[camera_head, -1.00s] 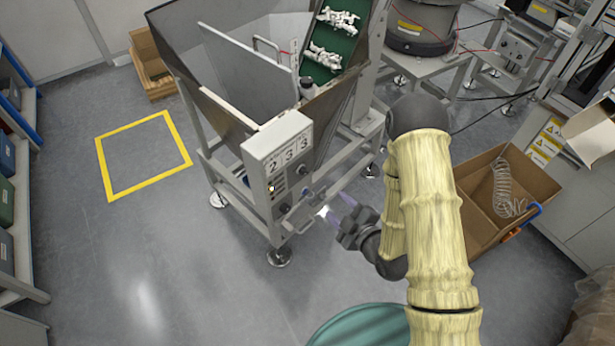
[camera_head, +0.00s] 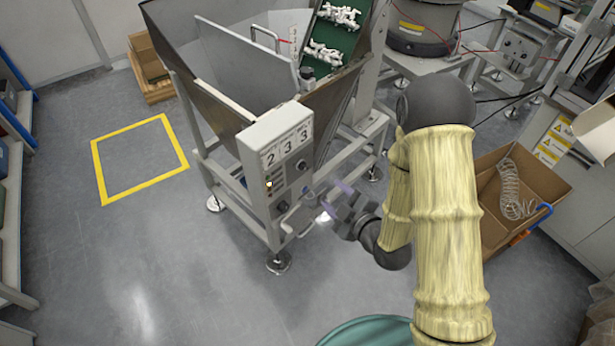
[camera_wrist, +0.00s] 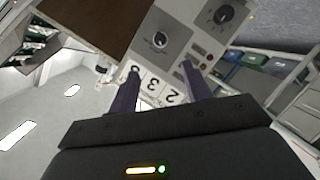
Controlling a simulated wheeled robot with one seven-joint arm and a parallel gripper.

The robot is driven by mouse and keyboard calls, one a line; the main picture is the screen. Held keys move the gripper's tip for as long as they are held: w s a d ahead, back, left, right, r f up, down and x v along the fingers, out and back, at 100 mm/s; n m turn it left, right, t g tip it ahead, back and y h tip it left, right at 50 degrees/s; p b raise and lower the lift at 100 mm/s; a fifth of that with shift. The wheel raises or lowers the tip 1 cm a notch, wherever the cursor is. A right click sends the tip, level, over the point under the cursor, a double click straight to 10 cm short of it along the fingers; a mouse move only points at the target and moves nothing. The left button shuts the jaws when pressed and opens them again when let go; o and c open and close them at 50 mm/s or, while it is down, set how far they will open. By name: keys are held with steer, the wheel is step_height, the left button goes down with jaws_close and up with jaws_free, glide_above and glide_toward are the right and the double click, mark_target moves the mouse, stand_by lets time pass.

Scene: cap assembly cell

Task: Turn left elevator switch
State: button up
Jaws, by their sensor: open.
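The elevator control box (camera_head: 278,165) is a light grey panel on the hopper's front corner, marked 2, 3, 3. It carries two dark knobs, an upper one (camera_head: 301,165) and a lower one (camera_head: 281,206), beside a column of small buttons. In the wrist view the panel is tilted, with one knob (camera_wrist: 160,40) near the middle and another (camera_wrist: 223,14) at upper right. My gripper (camera_head: 333,196) is open and empty, to the right of the panel and apart from it. In the wrist view its fingers (camera_wrist: 158,84) frame the panel's number labels below the middle knob.
The hopper (camera_head: 225,75) and its metal frame stand behind the panel, with a green conveyor (camera_head: 333,40) above. A cardboard box (camera_head: 535,180) holding a coiled hose is at right. A teal round object (camera_head: 365,332) is at the bottom.

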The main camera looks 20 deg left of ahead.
mark_target(306, 169)
steer(key=b+x, duration=0.2)
steer(key=x, duration=1.2)
steer(key=shift+w+a, duration=0.25)
steer(key=shift+a, duration=0.05)
steer(key=c, duration=1)
